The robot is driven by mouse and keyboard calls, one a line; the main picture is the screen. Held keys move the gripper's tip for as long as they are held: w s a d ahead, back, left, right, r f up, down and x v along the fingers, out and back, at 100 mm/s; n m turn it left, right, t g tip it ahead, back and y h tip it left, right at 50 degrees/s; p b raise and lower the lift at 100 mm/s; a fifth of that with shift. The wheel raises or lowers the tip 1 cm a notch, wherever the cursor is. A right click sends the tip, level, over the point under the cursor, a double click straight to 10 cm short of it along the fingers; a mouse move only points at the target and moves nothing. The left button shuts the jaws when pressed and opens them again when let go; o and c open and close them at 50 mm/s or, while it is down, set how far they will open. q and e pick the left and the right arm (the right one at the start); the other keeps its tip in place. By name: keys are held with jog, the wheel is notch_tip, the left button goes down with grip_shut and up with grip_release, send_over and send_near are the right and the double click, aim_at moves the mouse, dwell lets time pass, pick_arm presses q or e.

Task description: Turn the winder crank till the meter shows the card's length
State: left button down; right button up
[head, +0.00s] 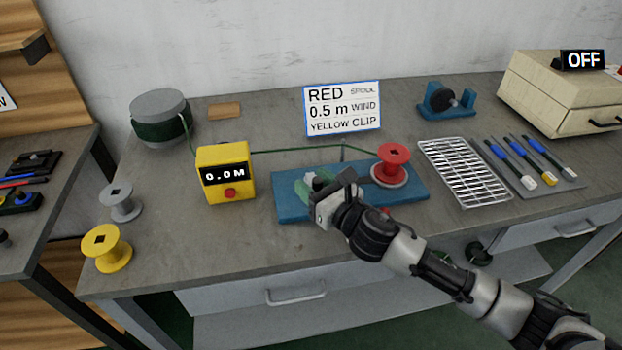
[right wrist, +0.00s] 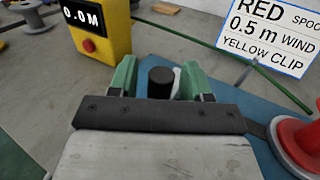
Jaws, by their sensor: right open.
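The winder has a blue base (head: 410,190) with a red spool (head: 393,160) on it. The spool shows at the right edge of the right wrist view (right wrist: 301,140). The yellow meter (head: 226,172) reads 0.0 M, with a red button below its display. The white card (head: 342,108) reads RED spool, 0.5 m wind, YELLOW clip. My right gripper (head: 314,184) is over the left part of the base. Its green fingers are open, with the black crank knob (right wrist: 160,80) showing between them. Contact cannot be told. My left gripper is out of view.
A green cable runs from a drum (head: 160,115) through the meter towards the winder. Grey (head: 120,202) and yellow (head: 106,248) spools stand at left. A wire rack (head: 464,172), tools, a blue holder (head: 446,101) and a beige box marked OFF (head: 548,98) are at right.

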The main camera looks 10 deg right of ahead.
jog(key=shift+w+a, duration=0.25)
jog(key=shift+w, duration=0.2)
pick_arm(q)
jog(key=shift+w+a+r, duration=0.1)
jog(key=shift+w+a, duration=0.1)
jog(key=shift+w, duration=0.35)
pick_arm(e)
grip_shut()
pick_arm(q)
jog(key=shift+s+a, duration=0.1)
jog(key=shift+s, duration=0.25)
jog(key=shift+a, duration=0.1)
